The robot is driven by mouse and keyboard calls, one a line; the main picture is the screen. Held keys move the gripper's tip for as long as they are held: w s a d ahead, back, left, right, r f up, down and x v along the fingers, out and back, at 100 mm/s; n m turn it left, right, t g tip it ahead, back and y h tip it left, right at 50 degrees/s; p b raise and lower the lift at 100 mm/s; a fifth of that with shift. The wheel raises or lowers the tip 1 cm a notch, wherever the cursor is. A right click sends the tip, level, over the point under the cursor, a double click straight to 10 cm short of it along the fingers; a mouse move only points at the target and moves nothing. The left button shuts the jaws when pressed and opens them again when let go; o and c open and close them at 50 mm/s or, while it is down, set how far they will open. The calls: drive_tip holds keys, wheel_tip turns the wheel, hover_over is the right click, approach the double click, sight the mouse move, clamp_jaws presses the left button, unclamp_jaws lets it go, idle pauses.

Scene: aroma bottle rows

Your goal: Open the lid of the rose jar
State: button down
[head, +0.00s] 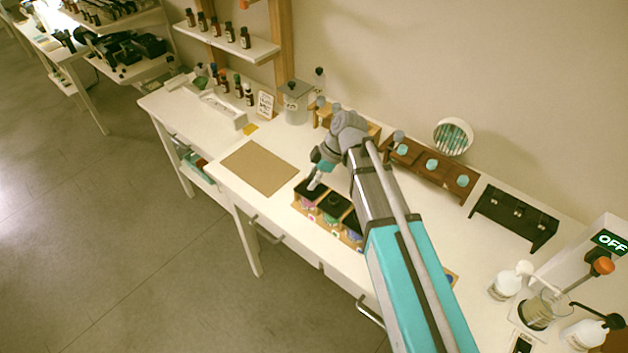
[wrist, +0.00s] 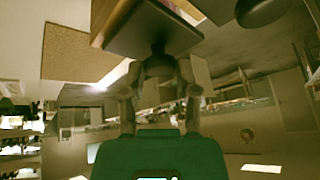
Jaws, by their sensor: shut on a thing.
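The rose jar, with pink contents (head: 308,204), stands at the left end of a row of jars in a wooden holder. Its dark square lid (head: 316,190) is over it; in the wrist view the lid (wrist: 150,32) is a broad dark plate with a knob (wrist: 157,52). My gripper (head: 314,184) reaches down to this lid. In the wrist view my gripper (wrist: 157,66) has its fingers shut on the lid's knob. I cannot tell whether the lid is seated or slightly lifted. The gripper and arm hide part of the row.
A jar with green contents (head: 328,217) stands right beside the rose jar. A bare brown mat (head: 259,167) lies left of the row. White bottles (head: 503,287) stand at right.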

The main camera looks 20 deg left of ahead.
drive_tip(key=shift+c, duration=1.8)
unclamp_jaws()
drive_tip(key=shift+r, duration=0.15)
